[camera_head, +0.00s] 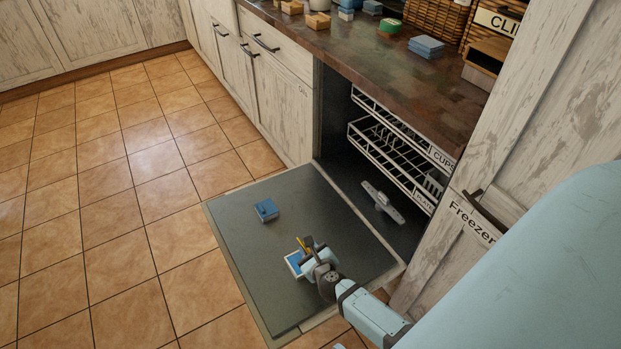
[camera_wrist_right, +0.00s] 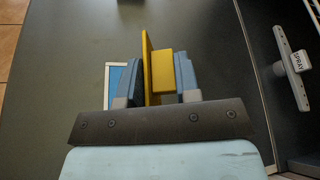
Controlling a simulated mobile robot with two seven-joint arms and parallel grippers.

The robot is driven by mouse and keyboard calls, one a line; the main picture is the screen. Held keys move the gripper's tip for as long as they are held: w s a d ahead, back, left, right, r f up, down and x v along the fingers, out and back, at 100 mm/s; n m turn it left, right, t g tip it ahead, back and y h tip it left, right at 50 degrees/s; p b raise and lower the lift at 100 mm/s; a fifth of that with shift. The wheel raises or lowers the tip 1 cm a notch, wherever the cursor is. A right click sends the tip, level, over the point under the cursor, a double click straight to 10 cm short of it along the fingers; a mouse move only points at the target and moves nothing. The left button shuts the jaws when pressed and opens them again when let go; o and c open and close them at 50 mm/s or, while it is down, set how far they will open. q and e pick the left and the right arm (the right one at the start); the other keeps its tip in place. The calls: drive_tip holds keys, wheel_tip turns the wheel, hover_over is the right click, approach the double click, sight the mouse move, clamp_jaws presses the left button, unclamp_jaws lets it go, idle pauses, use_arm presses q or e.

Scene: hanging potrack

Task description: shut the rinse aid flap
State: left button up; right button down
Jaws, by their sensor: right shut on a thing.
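The open dishwasher door (camera_head: 245,255) lies flat, low over the floor. A yellow piece, apparently the rinse aid flap (camera_head: 305,244), stands up from the door beside a blue, white-rimmed panel (camera_head: 293,262). In the right wrist view the yellow flap (camera_wrist_right: 147,60) shows as a thin upright plate with a small block on one side. My right gripper (camera_wrist_right: 158,75) is shut on it, one finger on each side. The panel (camera_wrist_right: 117,77) is partly hidden behind the left finger there. My left gripper is not in view.
A blue block (camera_head: 265,210) sits on the door further left. White racks (camera_head: 390,150) and a grey spray arm (camera_head: 383,201) are inside the dishwasher. The freezer cabinet (camera_head: 470,225) stands close at right. The tiled floor (camera_head: 120,190) at left is clear.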

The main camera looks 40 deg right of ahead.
drive_tip(key=shift+d, duration=0.2)
drive_tip(key=c, duration=0.9)
unclamp_jaws()
drive_tip(key=shift+a, duration=0.1)
drive_tip(key=shift+r, duration=0.1)
